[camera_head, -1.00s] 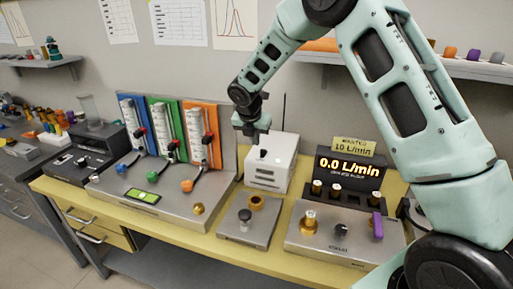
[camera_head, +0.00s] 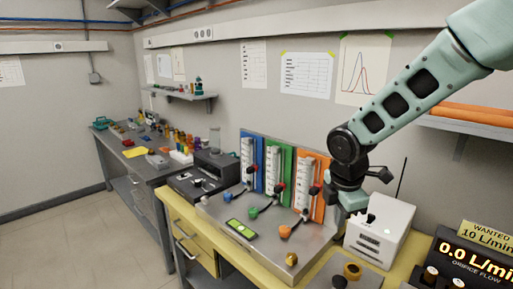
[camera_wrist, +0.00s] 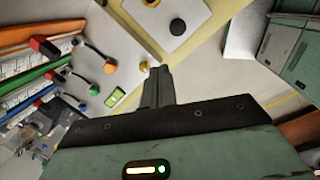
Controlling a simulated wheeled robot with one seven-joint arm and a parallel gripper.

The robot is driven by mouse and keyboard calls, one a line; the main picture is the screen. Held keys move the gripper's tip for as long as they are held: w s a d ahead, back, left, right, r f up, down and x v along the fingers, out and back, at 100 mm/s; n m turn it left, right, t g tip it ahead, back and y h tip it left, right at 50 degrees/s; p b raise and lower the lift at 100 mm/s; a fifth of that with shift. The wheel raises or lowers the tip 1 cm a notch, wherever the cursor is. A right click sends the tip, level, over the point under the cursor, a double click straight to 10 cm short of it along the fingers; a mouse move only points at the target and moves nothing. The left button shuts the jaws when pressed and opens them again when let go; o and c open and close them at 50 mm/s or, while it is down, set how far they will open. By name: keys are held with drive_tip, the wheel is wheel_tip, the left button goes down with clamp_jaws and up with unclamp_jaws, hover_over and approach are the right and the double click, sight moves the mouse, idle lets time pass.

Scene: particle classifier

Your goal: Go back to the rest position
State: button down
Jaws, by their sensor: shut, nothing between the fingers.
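My gripper (camera_head: 352,203) hangs in front of the wall, above the yellow bench and close to the white box (camera_head: 380,230) in the head view. Nothing shows held in it. In the wrist view my gripper's fingers (camera_wrist: 158,85) are together and point at the bench and floor below. My arm reaches in from the upper right of the head view.
A steel panel (camera_head: 232,222) with blue, green and orange flow tubes stands left of my gripper. A display (camera_head: 476,258) reading 0.0 L/min is at the lower right. A shelf (camera_head: 470,124) is on the right wall. Open floor (camera_head: 80,230) lies at the left.

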drive_tip(key=s+a+m, duration=0.2)
drive_tip(key=s+m, duration=0.2)
drive_tip(key=s, duration=0.5)
drive_tip(key=s+a+r+m+g+y, duration=0.1)
drive_tip(key=s+m, duration=0.3)
drive_tip(key=s, duration=0.6)
drive_tip(key=s+a+r+m+g, duration=0.1)
drive_tip(key=s+a+m, duration=0.2)
drive_tip(key=s, duration=0.7)
drive_tip(key=shift+a+r+m, duration=0.15)
drive_tip(key=shift+m, duration=0.55)
